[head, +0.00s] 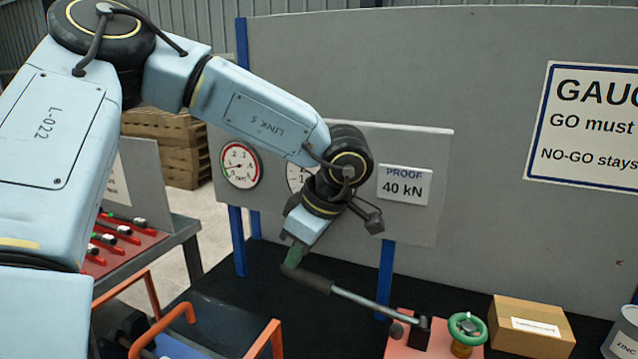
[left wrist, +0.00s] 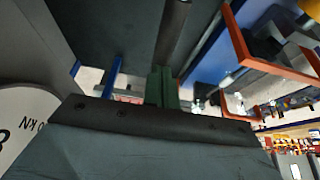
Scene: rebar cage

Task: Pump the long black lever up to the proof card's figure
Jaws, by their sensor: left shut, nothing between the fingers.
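The long lever (head: 372,302) has a black grip (head: 310,280) at its left end and a grey rod running down right to a red pump block (head: 408,340). My left gripper (head: 293,258) is shut and empty, its green fingertips pointing down at the grip's far-left end; I cannot tell whether they touch it. In the left wrist view the shut green fingers (left wrist: 163,88) are in line with the dark grip (left wrist: 173,35). The proof card (head: 404,186) reads 40 kN. A red-rimmed gauge (head: 240,166) is on the panel; a second gauge (head: 297,178) is partly hidden by my arm.
A green handwheel (head: 467,328) stands right of the pump block, then a cardboard box (head: 532,326) and a zinc tin (head: 622,338). A red tool tray (head: 130,243) lies farther left. Black bench top behind the lever is clear.

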